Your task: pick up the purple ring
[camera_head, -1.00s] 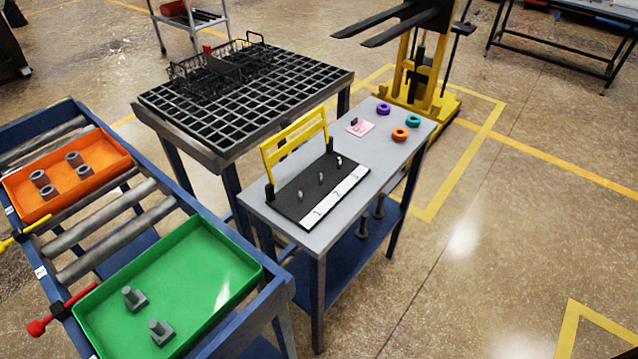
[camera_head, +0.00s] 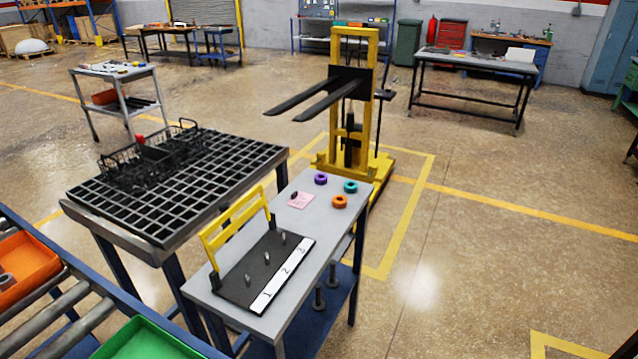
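The purple ring (camera_head: 320,179) lies flat near the far end of the grey table (camera_head: 225,284). A teal ring (camera_head: 350,187) lies to its right, and an orange ring (camera_head: 339,201) lies nearer, to its lower right. The rings are apart from one another. A black board (camera_head: 246,289) with upright pegs and the numbers 1, 2 and 3 lies on the nearer part of the table. Neither of my grippers is in view.
A pink note (camera_head: 301,200) with a small dark object lies left of the rings. A yellow frame (camera_head: 236,222) stands along the board's left side. A black grid table (camera_head: 165,222) with a wire basket (camera_head: 150,156) is at left. A yellow lift (camera_head: 352,110) stands behind. Floor at right is clear.

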